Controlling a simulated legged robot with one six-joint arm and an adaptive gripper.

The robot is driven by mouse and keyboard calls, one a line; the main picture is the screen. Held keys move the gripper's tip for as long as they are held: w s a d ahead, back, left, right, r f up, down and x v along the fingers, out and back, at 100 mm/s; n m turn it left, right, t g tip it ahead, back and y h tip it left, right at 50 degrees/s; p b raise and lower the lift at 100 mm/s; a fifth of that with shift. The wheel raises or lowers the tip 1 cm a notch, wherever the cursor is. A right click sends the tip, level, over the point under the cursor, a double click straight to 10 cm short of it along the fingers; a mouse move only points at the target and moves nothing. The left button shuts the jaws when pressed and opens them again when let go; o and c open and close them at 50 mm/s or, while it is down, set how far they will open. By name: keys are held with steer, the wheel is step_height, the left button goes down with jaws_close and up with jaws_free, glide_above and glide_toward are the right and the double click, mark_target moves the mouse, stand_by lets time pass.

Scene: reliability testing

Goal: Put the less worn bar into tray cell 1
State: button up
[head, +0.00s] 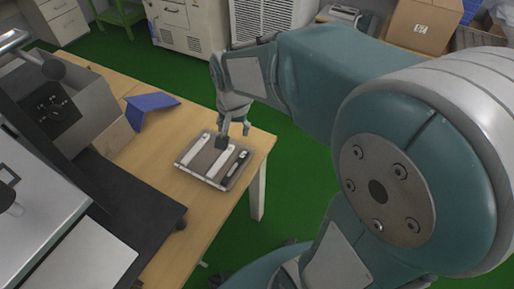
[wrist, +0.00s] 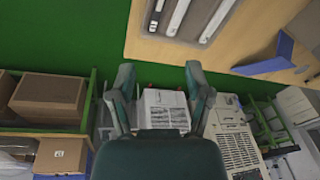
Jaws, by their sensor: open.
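A shallow grey tray (head: 207,157) lies on the wooden table near its corner. It holds a white bar at the left (head: 193,150), another white bar in the middle (head: 219,163) and a darker piece with light parts at the right (head: 238,165). In the wrist view the tray (wrist: 199,14) is at the top edge, with the dark piece (wrist: 155,14) at left and the white bars (wrist: 180,14) beside it, partly cut off. Wear and cell numbers are too small to tell. My gripper (head: 234,133) is open and empty, by the tray's far side; its spread fingers show in the wrist view (wrist: 161,85).
A blue angled piece (head: 150,106) lies on the table behind the tray. A dark and grey machine (head: 70,105) fills the table's left. Bare wood (head: 165,180) lies left of the tray. Boxes (head: 424,24) and cabinets (head: 186,25) stand beyond the green floor.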

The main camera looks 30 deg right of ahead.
steer(key=s+r+n+t, duration=0.1)
steer(key=s+r+n, duration=0.2)
steer(key=s, duration=0.4)
steer(key=s+r+n+t, duration=0.2)
steer(key=s+r+n, duration=0.1)
steer(key=s, duration=0.4)
steer(key=shift+s+r+n, duration=0.15)
steer(key=shift+r+n, duration=0.15)
steer(key=shift+r, duration=0.55)
